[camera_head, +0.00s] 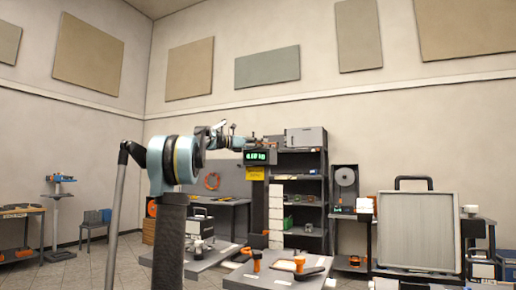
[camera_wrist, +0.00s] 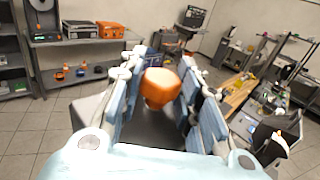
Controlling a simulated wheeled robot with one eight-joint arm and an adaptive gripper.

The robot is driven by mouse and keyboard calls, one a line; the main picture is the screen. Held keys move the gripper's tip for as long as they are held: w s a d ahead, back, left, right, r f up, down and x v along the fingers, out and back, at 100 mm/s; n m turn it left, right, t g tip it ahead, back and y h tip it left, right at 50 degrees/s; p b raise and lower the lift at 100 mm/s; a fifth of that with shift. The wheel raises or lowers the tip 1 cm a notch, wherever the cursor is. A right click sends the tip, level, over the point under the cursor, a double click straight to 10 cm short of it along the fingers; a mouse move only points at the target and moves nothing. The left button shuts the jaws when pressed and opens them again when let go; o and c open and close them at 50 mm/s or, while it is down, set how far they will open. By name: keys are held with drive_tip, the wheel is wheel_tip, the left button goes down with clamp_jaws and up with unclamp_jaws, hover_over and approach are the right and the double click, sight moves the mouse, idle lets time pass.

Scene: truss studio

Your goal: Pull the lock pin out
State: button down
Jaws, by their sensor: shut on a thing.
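My gripper (camera_wrist: 160,92) is shut on an orange knob (camera_wrist: 160,86), which looks like the head of the lock pin. The knob sits between the blue finger pads in the wrist view, and any shaft below it is hidden. In the head view my gripper (camera_head: 238,141) is small, raised well above the bench tops, in front of the dark shelving. I cannot make out the held knob there.
A grey bench top (camera_head: 275,277) in front carries orange-knobbed parts (camera_head: 257,258) and a dark lever. A post with a green-digit display (camera_head: 256,157) stands near my gripper. A large framed panel (camera_head: 418,230) stands at the right. Tiled floor (camera_wrist: 40,140) is open at the left.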

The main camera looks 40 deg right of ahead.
drive_tip(key=shift+w+r, duration=0.15)
drive_tip(key=shift+r, duration=1.55)
drive_tip(key=c, duration=1.2)
unclamp_jaws()
drive_tip(key=shift+o, duration=0.2)
drive_tip(key=shift+a, duration=0.15)
drive_tip(key=v, duration=1.2)
